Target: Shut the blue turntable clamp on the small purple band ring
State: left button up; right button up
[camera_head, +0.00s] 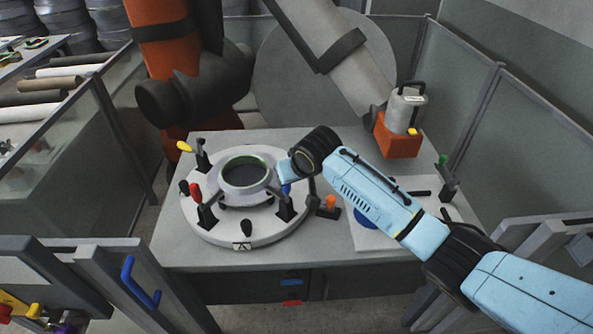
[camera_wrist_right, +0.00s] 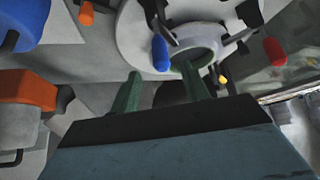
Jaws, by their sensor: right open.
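The round pale turntable (camera_head: 225,228) stands on the grey table and bears the pale purple-grey band ring (camera_head: 262,183), with a greenish inner rim. The ring also shows in the right wrist view (camera_wrist_right: 208,42). The blue clamp handle (camera_head: 287,189) is at the turntable's right side, partly hidden by my right arm. In the right wrist view the blue handle (camera_wrist_right: 160,54) points toward my right gripper (camera_wrist_right: 160,72). Its two green fingers are apart with nothing held, one on each side of the handle's end in the picture. Whether they touch it cannot be told. My left gripper is not in view.
Other clamps with red (camera_head: 195,191) and yellow (camera_head: 184,147) handles sit around the turntable. An orange-handled clamp (camera_head: 330,203) stands just right of it. An orange block with a grey canister (camera_head: 399,137) is at the back right. Mesh-like panels border the table.

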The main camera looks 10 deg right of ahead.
jog(key=shift+v, duration=1.4)
